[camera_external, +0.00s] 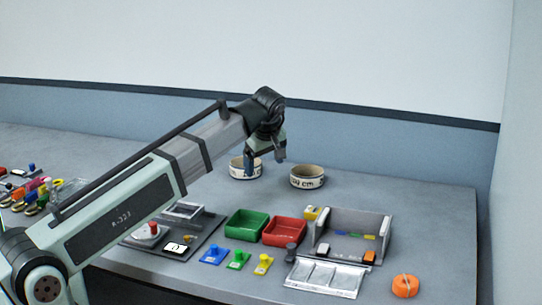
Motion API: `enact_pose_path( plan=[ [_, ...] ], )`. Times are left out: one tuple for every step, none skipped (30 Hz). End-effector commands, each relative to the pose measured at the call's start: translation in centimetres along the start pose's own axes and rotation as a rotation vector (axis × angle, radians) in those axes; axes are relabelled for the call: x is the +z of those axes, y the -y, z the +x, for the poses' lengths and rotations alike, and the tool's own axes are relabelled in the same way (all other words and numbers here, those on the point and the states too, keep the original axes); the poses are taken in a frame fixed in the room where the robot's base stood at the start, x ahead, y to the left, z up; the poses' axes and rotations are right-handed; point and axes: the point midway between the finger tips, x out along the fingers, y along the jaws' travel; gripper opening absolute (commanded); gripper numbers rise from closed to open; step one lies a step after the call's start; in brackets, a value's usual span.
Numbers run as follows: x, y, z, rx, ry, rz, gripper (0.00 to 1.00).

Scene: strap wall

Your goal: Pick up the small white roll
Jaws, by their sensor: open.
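Two round, off-white, ring-like rolls with dark lettering stand at the back of the grey table. The left roll (237,169) is partly hidden behind a finger of my gripper (265,162). The right roll (307,178) is in full view, with "cm" readable on its side. They look close in size, and I cannot tell which one is the small white roll. My gripper points down with its fingers apart and nothing seen between them. It is at or just above the left roll; I cannot tell whether it touches it.
A green tray (247,238) and a red tray (284,244) stand in front. A grey open box (376,221), a silver sectioned tray (326,290) and an orange ball-like bundle (405,286) are at the right. The table right of the right roll is clear.

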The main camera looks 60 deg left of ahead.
Motion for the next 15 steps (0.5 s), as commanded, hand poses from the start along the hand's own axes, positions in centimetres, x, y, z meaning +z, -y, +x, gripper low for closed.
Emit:
enact_pose_path(
  plan=[
    [-2.0,1.1,0.5,-0.022,0.004,-0.068,0.89],
    [-3.0,1.6,0.7,-0.034,0.007,-0.108,0.89],
    [-4.3,2.4,1.0,-0.049,0.012,-0.161,0.89],
    [-5.2,3.0,1.2,-0.061,0.016,-0.202,0.89],
    [-6.1,3.6,1.4,-0.073,0.021,-0.242,0.89],
    [-7.3,4.5,1.6,-0.088,0.025,-0.295,0.89],
    [-8.2,5.1,1.8,-0.100,0.029,-0.335,0.89],
    [-9.0,5.8,2.0,-0.112,0.034,-0.376,0.89],
    [-10.1,6.6,2.2,-0.127,0.039,-0.430,0.89],
    [-11.0,7.3,2.4,-0.138,0.043,-0.471,0.89],
    [-11.7,8.0,2.5,-0.150,0.047,-0.511,0.89],
    [-12.8,8.9,2.7,-0.165,0.053,-0.566,0.89],
    [-13.6,9.6,2.8,-0.176,0.057,-0.606,0.89],
    [-14.3,10.3,2.9,-0.188,0.061,-0.646,0.89],
    [-15.3,11.2,3.0,-0.202,0.067,-0.701,0.89]
  ],
)
